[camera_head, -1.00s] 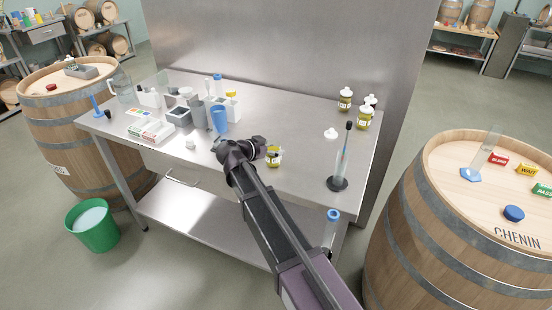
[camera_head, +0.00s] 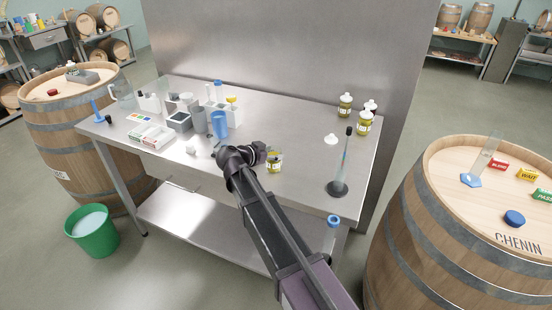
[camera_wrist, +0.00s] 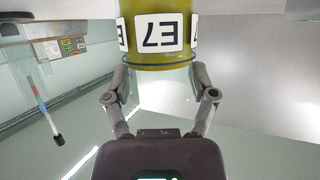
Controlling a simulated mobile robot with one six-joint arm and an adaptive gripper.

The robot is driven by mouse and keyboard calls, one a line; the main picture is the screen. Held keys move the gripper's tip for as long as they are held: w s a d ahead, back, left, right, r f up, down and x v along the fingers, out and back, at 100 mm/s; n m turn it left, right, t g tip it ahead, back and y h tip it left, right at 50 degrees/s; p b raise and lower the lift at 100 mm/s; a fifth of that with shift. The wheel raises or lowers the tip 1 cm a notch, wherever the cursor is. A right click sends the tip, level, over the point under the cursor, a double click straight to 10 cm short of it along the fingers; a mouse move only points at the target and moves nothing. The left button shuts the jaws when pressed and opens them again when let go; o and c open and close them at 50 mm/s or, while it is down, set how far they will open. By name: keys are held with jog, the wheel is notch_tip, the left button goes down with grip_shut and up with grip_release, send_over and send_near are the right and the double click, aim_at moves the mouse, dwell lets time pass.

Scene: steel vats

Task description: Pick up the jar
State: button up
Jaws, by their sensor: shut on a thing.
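The jar (camera_head: 274,163) is small and yellow-green with a white label. It is near the front middle of the steel table in the head view. In the wrist view the jar (camera_wrist: 158,50) fills the top centre, and its label reads E7 upside down. My gripper (camera_wrist: 160,74) is shut on it, with one finger on each side. In the head view my gripper (camera_head: 262,154) is at the jar's left side, with its fingers largely hidden by my arm. I cannot tell from the head view whether the jar touches the table.
Similar jars (camera_head: 364,123) stand at the table's back right. A white cap-like piece (camera_head: 331,139) and a tall cylinder on a dark base (camera_head: 338,189) are to the right. A blue cup (camera_head: 219,124) and racks crowd the left. A barrel (camera_head: 450,215) stands at right.

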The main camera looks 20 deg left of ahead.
jog(key=shift+r+p, duration=0.45)
jog(key=shift+p, duration=0.05)
jog(key=r+p, duration=0.1)
jog(key=s+r+p, duration=0.1)
jog(key=shift+s+d+r+p, duration=0.15)
jog(key=shift+d+r+p, duration=0.05)
jog(key=shift+r+p, duration=0.15)
jog(key=s+d+r+p, duration=0.1)
jog(key=s+d, duration=0.2)
jog(key=s, duration=1.1)
jog(key=shift+d+r, duration=0.2)
jog(key=shift+d, duration=0.15)
dwell(0.6)
dwell(0.8)
jog(key=shift+s+a, duration=0.1)
dwell(0.5)
